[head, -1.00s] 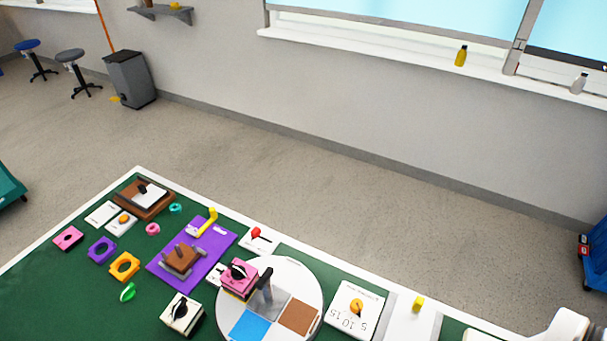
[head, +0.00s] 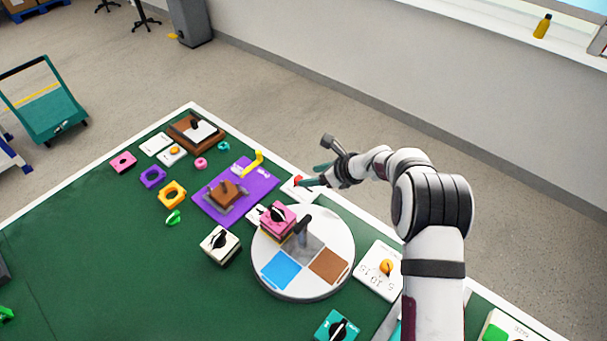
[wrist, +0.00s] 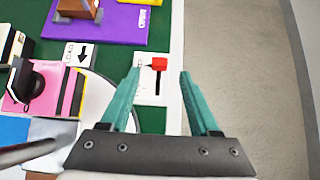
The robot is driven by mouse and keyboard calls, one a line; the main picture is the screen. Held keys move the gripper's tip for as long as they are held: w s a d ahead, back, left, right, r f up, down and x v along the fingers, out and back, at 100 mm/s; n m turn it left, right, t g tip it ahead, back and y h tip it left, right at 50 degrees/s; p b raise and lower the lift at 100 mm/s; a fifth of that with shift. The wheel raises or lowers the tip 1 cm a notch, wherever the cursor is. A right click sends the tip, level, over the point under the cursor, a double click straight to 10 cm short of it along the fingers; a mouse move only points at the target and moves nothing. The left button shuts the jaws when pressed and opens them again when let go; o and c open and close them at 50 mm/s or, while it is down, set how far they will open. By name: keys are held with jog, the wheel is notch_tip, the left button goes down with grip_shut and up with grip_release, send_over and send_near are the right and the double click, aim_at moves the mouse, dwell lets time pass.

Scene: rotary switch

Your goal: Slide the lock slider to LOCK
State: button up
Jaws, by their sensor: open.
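The lock slider is a red knob (wrist: 159,64) at the far end of a dark slot in a white plate (wrist: 146,88). Nothing is held. I cannot tell how far above the plate the fingertips are. The plate's lettering is too small to read.
A purple board (head: 257,187) with a brown block lies left of the plate. A round white turntable (head: 345,240) carrying a pink block (head: 277,221) stands in front. A white dial plate (head: 377,270) is to the right. Bare floor lies past the table edge.

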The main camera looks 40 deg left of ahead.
aim_at(298, 178)
jog(key=x, duration=0.5)
jog(key=shift+a+f, duration=0.25)
jog(key=shift+a, duration=0.05)
grip_shut()
dwell(1.0)
